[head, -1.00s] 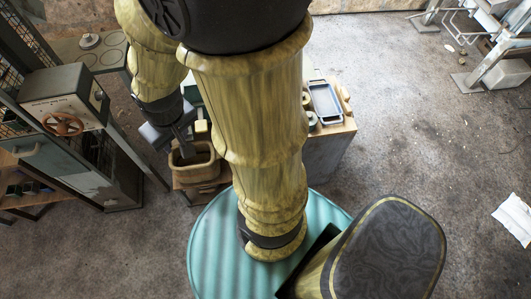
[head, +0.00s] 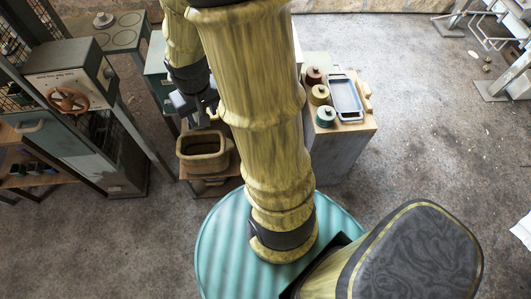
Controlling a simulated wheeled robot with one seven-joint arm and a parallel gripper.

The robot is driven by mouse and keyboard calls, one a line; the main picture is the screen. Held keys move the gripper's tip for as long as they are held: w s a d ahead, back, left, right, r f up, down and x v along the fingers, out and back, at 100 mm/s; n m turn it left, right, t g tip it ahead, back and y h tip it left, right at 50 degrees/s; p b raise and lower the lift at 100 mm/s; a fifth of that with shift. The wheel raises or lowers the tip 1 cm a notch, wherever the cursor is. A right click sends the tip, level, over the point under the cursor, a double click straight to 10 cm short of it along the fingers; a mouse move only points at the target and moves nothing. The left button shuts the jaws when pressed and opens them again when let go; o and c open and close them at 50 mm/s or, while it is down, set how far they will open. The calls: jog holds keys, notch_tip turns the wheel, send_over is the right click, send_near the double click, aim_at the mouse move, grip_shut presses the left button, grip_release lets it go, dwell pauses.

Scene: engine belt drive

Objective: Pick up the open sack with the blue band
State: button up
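I cannot make out an open sack with a blue band in the head view. My gripper (head: 198,106) hangs at the end of my yellow arm, just behind a tan open-topped bin (head: 204,160). The gripper is small and partly dark, so its fingers and anything between them cannot be made out clearly. The bin looks empty from here, and no blue band shows on it. My arm hides part of the area to the right of the gripper.
A bench (head: 349,137) at the right of my arm carries a blue-rimmed tray (head: 346,98) and three lidded pots, including a teal one (head: 326,116). A cabinet with an orange handwheel (head: 68,100) stands at left. The floor at right is mostly clear.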

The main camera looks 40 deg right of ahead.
jog(key=w+d+f+m+b, duration=0.1)
jog(key=d+f+b, duration=0.3)
jog(key=f, duration=0.5)
jog(key=w+d+f+m+g+b, duration=0.1)
jog(key=w+d+f+b, duration=0.3)
jog(key=d+f, duration=0.4)
jog(key=w+d+f+m+g+b, duration=0.1)
jog(key=w+d+f+m+b, duration=0.2)
jog(key=f, duration=0.9)
jog(key=d+b, duration=0.2)
jog(key=d, duration=0.1)
jog(key=shift+d, duration=0.25)
jog(key=shift+f, duration=0.2)
notch_tip(320, 180, down, 12)
jog(key=shift+d+b, duration=0.1)
jog(key=shift+b, duration=1.15)
